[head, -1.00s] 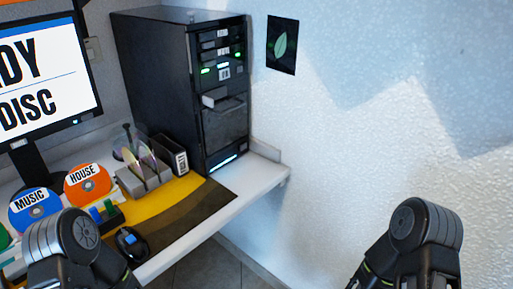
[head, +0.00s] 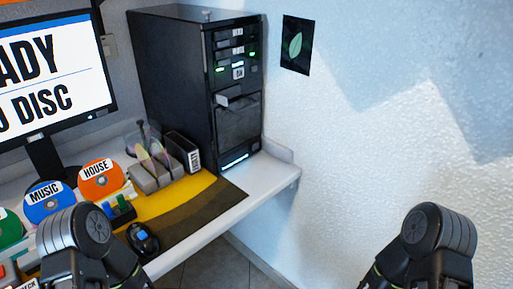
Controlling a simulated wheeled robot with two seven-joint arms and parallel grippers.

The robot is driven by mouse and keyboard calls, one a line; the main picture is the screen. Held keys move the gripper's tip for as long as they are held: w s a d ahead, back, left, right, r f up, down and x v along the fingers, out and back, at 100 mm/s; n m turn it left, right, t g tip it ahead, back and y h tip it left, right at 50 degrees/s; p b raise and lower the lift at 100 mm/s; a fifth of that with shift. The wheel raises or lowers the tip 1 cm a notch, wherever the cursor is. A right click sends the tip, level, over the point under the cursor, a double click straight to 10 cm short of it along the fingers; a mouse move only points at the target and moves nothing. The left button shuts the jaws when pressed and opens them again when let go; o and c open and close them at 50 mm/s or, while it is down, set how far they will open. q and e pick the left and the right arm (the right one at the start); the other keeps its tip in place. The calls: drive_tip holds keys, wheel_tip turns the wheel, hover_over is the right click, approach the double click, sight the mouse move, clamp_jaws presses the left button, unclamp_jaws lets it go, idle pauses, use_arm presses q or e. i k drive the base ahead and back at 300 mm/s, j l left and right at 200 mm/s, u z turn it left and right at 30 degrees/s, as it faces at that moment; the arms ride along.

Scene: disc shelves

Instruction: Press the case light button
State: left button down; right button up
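A black computer tower case (head: 190,90) stands at the back of the white desk, against the wall corner. Its front shows drive bays with small green lights near the top, a small grey piece (head: 236,96) sticking out at mid-height, and a lit white strip (head: 235,160) near the bottom. I cannot tell which part is the case light button. My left arm shows at the lower left and my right arm at the lower right, both well in front of the case. The fingers of both grippers are outside the view.
A monitor (head: 50,75) stands at the left. Orange (head: 100,180) and blue (head: 48,202) labelled discs, a disc rack (head: 155,170) and a black mouse (head: 142,238) are on the desk (head: 270,172). A leaf poster (head: 297,45) hangs on the wall. Open floor lies right of the desk edge.

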sight(255, 145)
drive_tip(key=k+l+z, duration=0.3)
drive_tip(key=z, duration=0.15)
drive_tip(key=k+l+z, duration=0.25)
drive_tip(key=l+z, duration=0.25)
drive_tip(key=j, duration=0.1)
